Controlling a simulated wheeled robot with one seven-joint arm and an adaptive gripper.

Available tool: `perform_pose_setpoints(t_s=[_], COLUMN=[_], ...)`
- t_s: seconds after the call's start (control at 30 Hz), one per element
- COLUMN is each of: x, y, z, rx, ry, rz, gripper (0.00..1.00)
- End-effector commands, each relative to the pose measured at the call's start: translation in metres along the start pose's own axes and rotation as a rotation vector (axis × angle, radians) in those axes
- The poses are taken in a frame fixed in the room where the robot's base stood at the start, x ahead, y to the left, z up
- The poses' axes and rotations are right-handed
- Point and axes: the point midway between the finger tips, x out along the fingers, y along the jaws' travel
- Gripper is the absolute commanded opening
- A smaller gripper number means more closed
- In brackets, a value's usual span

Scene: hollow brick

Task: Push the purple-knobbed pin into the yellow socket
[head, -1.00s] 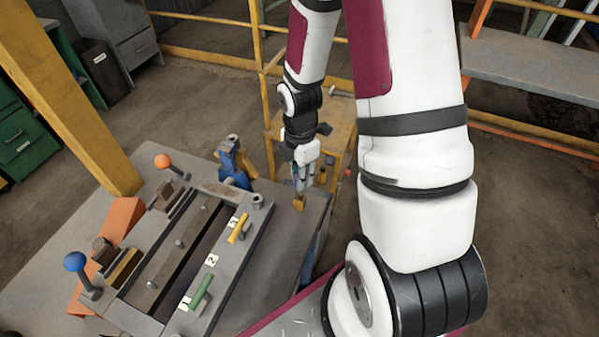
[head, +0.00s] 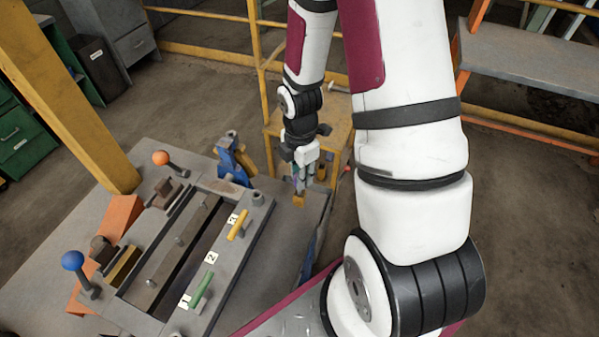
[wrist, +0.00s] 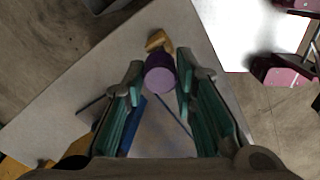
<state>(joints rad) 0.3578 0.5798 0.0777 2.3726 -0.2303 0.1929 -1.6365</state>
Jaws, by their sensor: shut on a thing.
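The pin's shaft is mostly hidden behind the knob. The yellow socket (head: 298,202) is on the bench right below my fingertips; it also shows just beyond the knob in the wrist view (wrist: 157,40). I cannot tell whether the pin's tip is inside the socket.
A grey fixture frame (head: 235,255) with a green handle (head: 201,289) and a yellow handle (head: 238,225) stands left of my gripper. A blue clamp (head: 233,160) is close by at upper left. A yellow stool (head: 340,135) stands behind. The bench edge is just to the right.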

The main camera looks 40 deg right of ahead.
Motion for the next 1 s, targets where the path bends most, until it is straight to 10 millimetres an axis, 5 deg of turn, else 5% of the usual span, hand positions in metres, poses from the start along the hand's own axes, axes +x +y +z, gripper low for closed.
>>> perform_pose_setpoints(t_s=[1.0], x=[0.017], y=[0.000], z=[0.000], rx=[-0.001], ry=[0.000], rz=[0.000], gripper=[0.00])
